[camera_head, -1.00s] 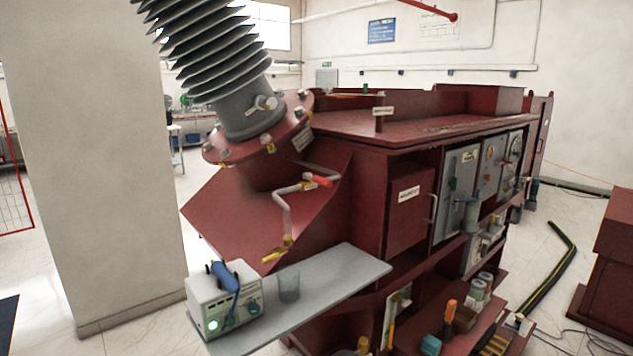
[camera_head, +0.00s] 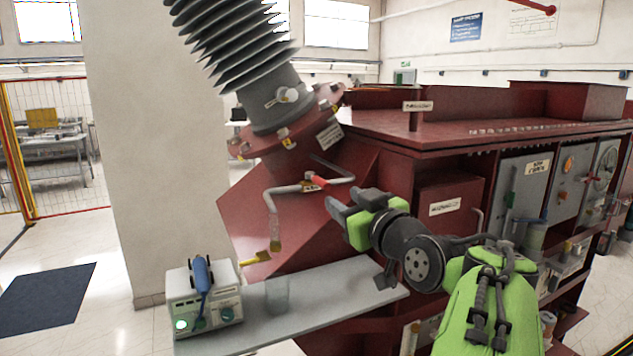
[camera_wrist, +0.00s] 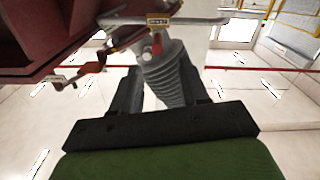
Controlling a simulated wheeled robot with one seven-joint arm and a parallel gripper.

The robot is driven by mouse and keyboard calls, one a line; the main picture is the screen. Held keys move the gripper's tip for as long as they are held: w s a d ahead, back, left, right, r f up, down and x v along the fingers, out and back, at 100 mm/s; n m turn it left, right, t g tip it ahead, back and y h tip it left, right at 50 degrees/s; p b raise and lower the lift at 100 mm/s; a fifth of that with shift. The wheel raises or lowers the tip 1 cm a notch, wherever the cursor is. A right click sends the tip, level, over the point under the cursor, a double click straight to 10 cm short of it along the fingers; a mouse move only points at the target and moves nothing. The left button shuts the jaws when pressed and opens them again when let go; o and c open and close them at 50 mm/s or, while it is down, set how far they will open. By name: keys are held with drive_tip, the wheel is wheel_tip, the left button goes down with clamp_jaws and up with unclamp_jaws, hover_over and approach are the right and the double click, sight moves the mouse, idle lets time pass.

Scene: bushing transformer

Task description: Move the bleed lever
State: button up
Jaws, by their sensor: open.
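A bent metal pipe (camera_head: 270,198) runs down the front of the red transformer tank. A small lever with a red grip (camera_head: 318,182) sits on its upper run, beside a label. A yellow lever (camera_head: 256,259) sits at its lower end; I cannot tell which of the two is the bleed lever. My gripper (camera_head: 343,204) is open and empty, to the right of the red-gripped lever and apart from the yellow one. In the wrist view my gripper (camera_wrist: 158,70) has its fingers spread, with the grey ribbed bushing (camera_wrist: 168,82) seen between them.
A grey shelf (camera_head: 340,296) juts out below the pipe. It carries a meter box (camera_head: 203,300) with a blue handle and a clear cup (camera_head: 277,294). The red flange (camera_head: 285,135) of the bushing is above. A pillar (camera_head: 140,150) stands at left.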

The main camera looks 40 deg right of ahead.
sight(327, 187)
drive_tip(key=p+x, duration=0.2)
drive_tip(key=x, duration=0.7)
drive_tip(key=shift+w+d+p, duration=0.15)
drive_tip(key=shift+w+p, duration=0.05)
drive_tip(key=shift+p, duration=0.1)
drive_tip(key=shift+w+d, duration=0.3)
drive_tip(key=shift+a, duration=0.1)
drive_tip(key=shift+c, duration=1.1)
clamp_jaws()
